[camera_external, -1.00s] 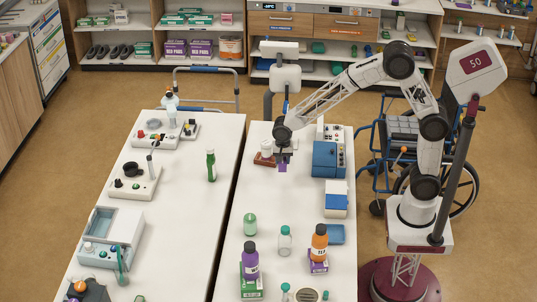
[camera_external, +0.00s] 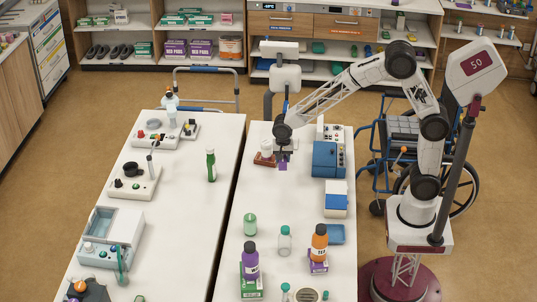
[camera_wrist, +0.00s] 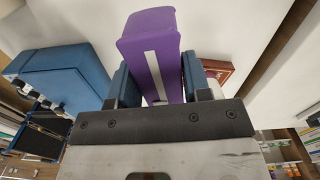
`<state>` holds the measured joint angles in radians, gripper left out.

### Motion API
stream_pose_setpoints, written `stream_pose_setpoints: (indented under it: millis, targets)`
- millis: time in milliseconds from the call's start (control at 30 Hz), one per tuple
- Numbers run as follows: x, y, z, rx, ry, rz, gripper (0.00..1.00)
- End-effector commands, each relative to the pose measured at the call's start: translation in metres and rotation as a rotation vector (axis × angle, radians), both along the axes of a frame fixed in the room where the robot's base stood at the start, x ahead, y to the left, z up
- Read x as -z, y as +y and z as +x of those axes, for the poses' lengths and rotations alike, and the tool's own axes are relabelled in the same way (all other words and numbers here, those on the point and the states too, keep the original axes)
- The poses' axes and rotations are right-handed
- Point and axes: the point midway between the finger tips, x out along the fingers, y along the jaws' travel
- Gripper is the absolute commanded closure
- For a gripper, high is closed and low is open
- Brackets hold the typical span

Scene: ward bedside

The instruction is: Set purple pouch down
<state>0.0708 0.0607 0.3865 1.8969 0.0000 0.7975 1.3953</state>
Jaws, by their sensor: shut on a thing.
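The purple pouch (camera_wrist: 151,50) is held between the two fingers of my gripper (camera_wrist: 153,88) in the wrist view, with a pale strip along its side. In the external view my gripper (camera_external: 284,153) is over the far part of the right-hand table (camera_external: 286,196). A small part of the purple pouch (camera_external: 283,167) shows below the fingers. I cannot tell whether the pouch touches the tabletop.
A blue device (camera_external: 325,160) stands close to the right of my gripper. A brown-red block with a white-topped item (camera_external: 264,158) stands close to the left. A blue and white box (camera_external: 336,199) is nearer the front. The table between the gripper and the green jar (camera_external: 250,224) is clear.

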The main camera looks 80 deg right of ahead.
Motion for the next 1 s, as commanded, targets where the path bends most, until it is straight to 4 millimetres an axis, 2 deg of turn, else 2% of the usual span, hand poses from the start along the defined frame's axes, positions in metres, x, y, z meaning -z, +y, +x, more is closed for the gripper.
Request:
stream_pose_setpoints:
  millis: [167,367,667,1000]
  targets:
    - [0.002,0.01,-0.003,0.002,0.0,0.0,0.8]
    - [0.006,0.037,-0.013,0.011,-0.001,0.0,0.8]
    - [0.018,0.099,-0.041,0.037,-0.001,0.0,0.8]
    - [0.034,0.167,-0.083,0.071,0.0,0.0,0.8]
